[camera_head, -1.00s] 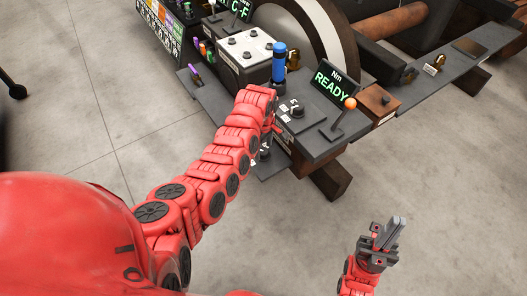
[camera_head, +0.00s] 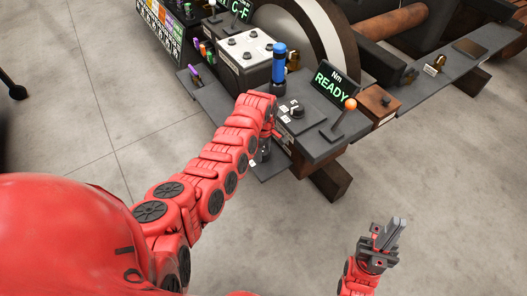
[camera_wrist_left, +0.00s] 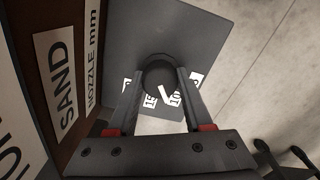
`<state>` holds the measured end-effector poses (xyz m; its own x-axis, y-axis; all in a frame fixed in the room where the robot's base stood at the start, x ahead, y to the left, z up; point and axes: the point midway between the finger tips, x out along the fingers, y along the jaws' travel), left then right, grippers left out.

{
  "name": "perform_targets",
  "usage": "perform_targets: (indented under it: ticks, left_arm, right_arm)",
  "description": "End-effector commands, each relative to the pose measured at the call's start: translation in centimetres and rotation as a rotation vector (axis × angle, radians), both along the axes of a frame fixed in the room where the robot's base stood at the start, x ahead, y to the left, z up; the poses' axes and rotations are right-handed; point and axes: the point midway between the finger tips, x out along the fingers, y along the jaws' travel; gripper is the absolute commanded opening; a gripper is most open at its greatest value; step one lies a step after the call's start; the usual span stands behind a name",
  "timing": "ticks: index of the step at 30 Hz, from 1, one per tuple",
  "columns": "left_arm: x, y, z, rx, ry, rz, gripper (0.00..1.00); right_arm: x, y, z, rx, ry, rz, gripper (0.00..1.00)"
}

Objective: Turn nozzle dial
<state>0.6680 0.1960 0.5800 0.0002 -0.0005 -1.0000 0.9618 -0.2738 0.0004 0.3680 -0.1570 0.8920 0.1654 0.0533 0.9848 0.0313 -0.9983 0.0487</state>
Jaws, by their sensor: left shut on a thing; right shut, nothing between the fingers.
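The nozzle dial (camera_wrist_left: 158,74) is a dark round knob with a white pointer mark in the left wrist view. White number labels sit around it, partly covered. My left gripper (camera_wrist_left: 166,88) has one finger on each side of the knob and is shut on it. In the head view my left gripper (camera_head: 264,150) is low at the console's front edge, mostly hidden by my own arm, and the nozzle dial cannot be made out there. My right gripper (camera_head: 388,236) is shut and empty over the bare floor at lower right.
A "SAND NOZZLE mm" sign (camera_wrist_left: 65,75) stands close to the left finger. The console (camera_head: 318,145) carries another knob (camera_head: 297,108), a blue-handled lever (camera_head: 279,62), an orange-balled lever (camera_head: 350,105) and a READY display (camera_head: 333,83). The floor at right is clear.

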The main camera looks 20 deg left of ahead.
Motion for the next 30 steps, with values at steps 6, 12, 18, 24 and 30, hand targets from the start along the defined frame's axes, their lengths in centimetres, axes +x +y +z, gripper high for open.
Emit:
perform_targets:
  ticks: [6, 12, 18, 24, 30]
  left_arm:
    - [0.0, 0.0, 0.0, 0.0, 0.001, -0.006, 0.0]
    - [0.0, -0.1, 0.1, 0.001, 0.001, -0.064, 0.0]
    - [0.0, 0.0, 0.1, 0.002, 0.0, -0.193, 0.0]
    - [0.0, 0.0, 0.1, 0.003, 0.0, -0.362, 0.0]
    - [0.0, 0.0, 0.1, 0.001, 0.0, -0.528, 0.0]
  right_arm:
    - [0.0, 0.0, 0.0, 0.0, 0.0, 0.0, 0.0]
    - [0.0, 0.0, 0.3, 0.0, 0.0, 0.0, 0.0]
    - [0.0, 0.0, 0.9, 0.0, 0.0, 0.0, 0.0]
    - [0.0, 0.0, 1.4, 0.0, 0.0, 0.0, 0.0]
    - [0.0, 0.0, 1.9, 0.0, 0.0, 0.0, 0.0]
